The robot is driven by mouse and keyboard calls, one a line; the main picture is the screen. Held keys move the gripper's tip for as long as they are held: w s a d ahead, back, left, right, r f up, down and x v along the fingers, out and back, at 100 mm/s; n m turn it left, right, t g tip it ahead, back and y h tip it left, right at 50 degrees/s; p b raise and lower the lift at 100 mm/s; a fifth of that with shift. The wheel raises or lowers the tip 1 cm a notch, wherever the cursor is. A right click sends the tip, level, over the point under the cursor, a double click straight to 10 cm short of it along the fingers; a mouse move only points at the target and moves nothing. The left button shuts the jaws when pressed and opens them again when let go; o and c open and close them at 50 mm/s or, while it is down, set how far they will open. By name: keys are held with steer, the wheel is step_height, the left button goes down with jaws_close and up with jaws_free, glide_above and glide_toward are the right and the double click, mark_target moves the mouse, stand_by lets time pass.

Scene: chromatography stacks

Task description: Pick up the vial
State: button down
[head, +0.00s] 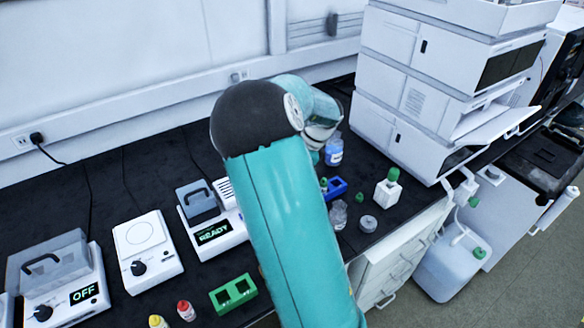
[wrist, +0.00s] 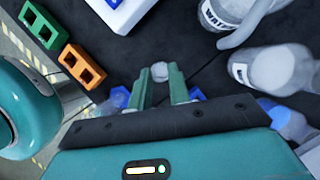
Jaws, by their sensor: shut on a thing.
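My gripper (wrist: 160,82) shows in the wrist view with its two green fingers closed around a small pale, rounded thing (wrist: 160,72). This looks like the vial, seen end-on between the fingertips. Most of it is hidden by the fingers, and I cannot tell its tilt. In the head view my own arm covers the gripper's fingers and what they hold.
The wrist view shows a green rack (wrist: 40,25), an orange rack (wrist: 82,64) and large bottles (wrist: 268,68). In the head view, a blue rack (head: 336,187), a white green-capped bottle (head: 387,191) and stacked instruments (head: 405,95) stand right of my arm.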

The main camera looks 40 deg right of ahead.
steer(key=s+a+r, duration=0.2)
steer(key=s, duration=0.3)
steer(key=shift+s+r, duration=0.3)
steer(key=shift+s, duration=0.05)
steer(key=shift+s, duration=0.1)
